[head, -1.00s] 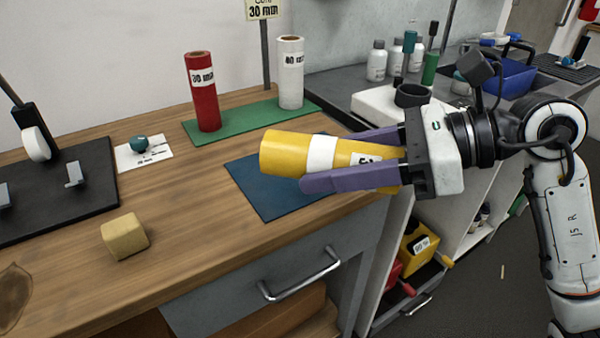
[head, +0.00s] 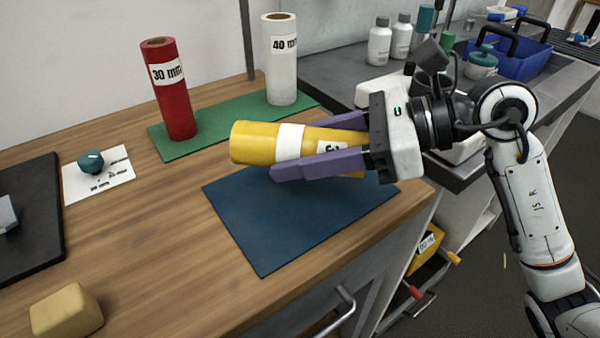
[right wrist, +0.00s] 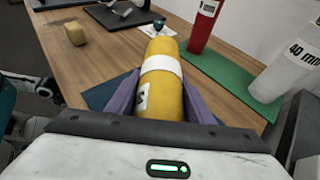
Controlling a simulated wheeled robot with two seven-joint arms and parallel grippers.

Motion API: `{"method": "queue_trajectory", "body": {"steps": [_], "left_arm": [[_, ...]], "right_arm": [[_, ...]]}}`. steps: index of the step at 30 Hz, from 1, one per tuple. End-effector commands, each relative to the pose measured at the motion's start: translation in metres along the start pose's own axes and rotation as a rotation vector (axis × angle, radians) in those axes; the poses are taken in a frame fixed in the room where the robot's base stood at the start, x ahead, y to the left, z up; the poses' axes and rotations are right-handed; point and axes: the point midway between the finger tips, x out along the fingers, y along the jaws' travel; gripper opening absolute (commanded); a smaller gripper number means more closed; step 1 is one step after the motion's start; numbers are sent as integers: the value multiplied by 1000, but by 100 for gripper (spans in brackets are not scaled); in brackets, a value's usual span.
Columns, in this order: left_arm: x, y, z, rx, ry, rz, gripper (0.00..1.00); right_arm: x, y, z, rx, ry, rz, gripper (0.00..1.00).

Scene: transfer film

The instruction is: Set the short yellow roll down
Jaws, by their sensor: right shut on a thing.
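The short yellow roll (head: 257,143) lies on its side between the purple fingers of my right gripper (head: 322,150), which is shut on it. It has a white label band and appears over the blue mat (head: 300,222); I cannot tell whether it touches the mat. In the right wrist view the yellow roll (right wrist: 162,75) points away from my gripper (right wrist: 162,98), with a finger on each side. The gripper end of the roll is hidden. My left gripper is not in view.
A red roll (head: 173,100) marked 30 mm and a white roll (head: 281,65) marked 40 mm stand upright on a green mat (head: 215,134) behind. A tan block (head: 66,312), a white card (head: 112,176) and a black board (head: 40,245) are at left. The front wood is clear.

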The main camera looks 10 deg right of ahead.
Motion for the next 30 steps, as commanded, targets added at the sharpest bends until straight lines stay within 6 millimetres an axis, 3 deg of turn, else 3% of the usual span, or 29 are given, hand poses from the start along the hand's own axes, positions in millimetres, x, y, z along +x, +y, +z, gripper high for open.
{"method": "queue_trajectory", "body": {"steps": [8,21,22,25,30], "left_arm": [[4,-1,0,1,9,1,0],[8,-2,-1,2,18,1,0],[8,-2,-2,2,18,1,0],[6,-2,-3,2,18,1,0],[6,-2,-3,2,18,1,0]], "right_arm": [[14,0,-34,2,-3,-1,11],[17,0,-42,-1,-2,-2,11],[17,0,-42,0,0,-1,49],[17,0,-41,1,0,-1,66],[17,0,-41,1,0,-1,66]]}}
